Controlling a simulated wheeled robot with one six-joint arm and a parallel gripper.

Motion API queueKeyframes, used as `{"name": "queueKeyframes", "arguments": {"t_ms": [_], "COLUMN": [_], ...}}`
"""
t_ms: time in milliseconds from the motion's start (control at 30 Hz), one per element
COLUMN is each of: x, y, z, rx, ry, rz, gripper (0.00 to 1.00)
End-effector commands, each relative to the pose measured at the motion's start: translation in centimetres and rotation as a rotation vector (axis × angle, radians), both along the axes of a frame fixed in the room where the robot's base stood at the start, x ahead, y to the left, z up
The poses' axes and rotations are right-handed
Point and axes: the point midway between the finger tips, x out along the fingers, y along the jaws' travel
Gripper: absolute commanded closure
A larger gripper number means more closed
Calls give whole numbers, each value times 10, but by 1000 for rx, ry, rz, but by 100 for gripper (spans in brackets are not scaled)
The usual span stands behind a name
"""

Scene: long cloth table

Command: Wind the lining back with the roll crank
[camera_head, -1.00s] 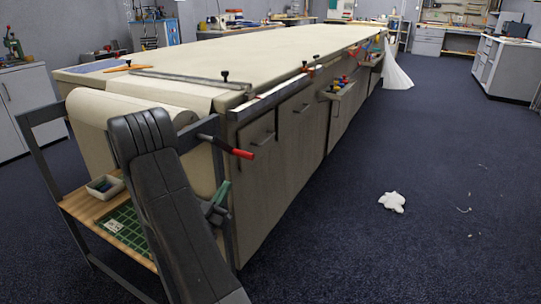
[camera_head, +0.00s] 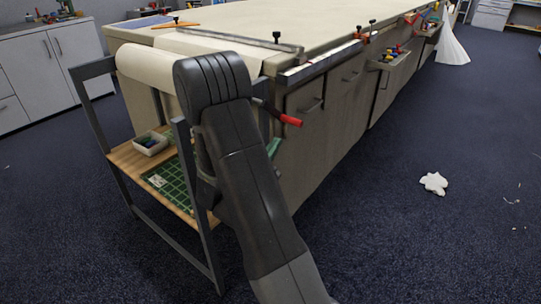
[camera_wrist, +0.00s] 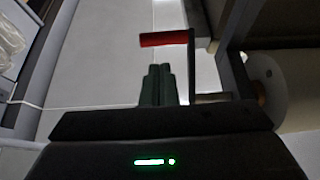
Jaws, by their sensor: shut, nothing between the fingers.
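The roll crank's red handle (camera_head: 290,120) sticks out to the right at the table's near corner; its arm is partly hidden behind my arm. The cream lining roll (camera_head: 148,68) lies on a dark metal stand, with cloth running onto the table. In the wrist view, the red handle (camera_wrist: 163,39) points left from the dark crank arm (camera_wrist: 191,65), and the pale roll end (camera_wrist: 268,82) is at right. My gripper (camera_wrist: 157,70) is shut and empty, just below the handle and left of the crank arm in that picture. In the head view only a green bit of it (camera_head: 273,147) shows.
The stand's wooden shelf (camera_head: 125,157) holds a small white tray (camera_head: 150,143) and a green cutting mat (camera_head: 172,185). A metal bar (camera_head: 235,37) lies across the table. A white scrap (camera_head: 433,183) lies on the otherwise fairly open floor at right.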

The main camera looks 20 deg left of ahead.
Motion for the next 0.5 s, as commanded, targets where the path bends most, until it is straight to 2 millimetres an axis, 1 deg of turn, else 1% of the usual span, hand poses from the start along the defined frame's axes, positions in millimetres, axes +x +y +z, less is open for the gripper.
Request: {"name": "queueKeyframes", "arguments": {"t_ms": [33, 200, 400, 500], "x": [10, 38, 61, 67], "y": [-5, -16, -23, -25], "z": [5, 22, 35, 39], "rx": [4, 2, 1, 0], "ry": [-3, -3, 0, -1], "rz": [-5, -4, -2, -1], "gripper": [100, 100, 100, 100]}}
